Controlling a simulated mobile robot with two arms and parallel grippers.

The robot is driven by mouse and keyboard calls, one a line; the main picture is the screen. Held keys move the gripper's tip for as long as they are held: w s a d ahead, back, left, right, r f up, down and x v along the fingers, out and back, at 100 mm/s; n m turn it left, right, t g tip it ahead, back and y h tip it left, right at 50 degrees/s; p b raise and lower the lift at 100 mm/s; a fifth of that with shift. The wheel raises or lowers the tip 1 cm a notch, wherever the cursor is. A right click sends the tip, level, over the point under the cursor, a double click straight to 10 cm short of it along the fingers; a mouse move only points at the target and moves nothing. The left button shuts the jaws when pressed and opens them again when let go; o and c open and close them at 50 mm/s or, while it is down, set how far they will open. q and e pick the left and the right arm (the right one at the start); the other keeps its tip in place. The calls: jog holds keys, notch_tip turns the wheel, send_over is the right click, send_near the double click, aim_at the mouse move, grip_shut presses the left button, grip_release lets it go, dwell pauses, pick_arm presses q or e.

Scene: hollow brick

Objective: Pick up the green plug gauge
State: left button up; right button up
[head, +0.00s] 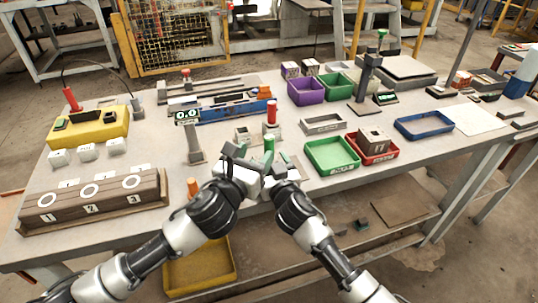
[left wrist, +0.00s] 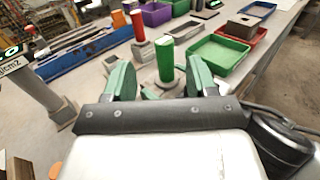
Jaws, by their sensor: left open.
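The green plug gauge (head: 268,144) stands upright on the table in front of my grippers; its lower part is hidden in the head view. In the left wrist view the green plug gauge (left wrist: 166,59) shows between and just beyond the two green fingers. My left gripper (head: 240,156) is open and empty, close to the gauge; its fingers (left wrist: 161,80) are apart on either side of it in the picture. My right gripper (head: 285,166) is close by on the right, and its jaws are not clear.
A red plug gauge (head: 271,113) stands just behind on a pale block. A grey post (head: 194,143) with a display is to the left. A green tray (head: 332,153) and a red tray (head: 383,157) holding a hollow brick (head: 373,139) are to the right. An orange piece (head: 192,186) is near the front edge.

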aim_at(271, 135)
pick_arm(q)
jog(key=x, duration=0.9)
jog(key=shift+s+d+r, duration=0.1)
jog(key=shift+s+d, duration=0.05)
jog(key=shift+d, duration=0.1)
jog(key=shift+c, duration=0.3)
grip_shut()
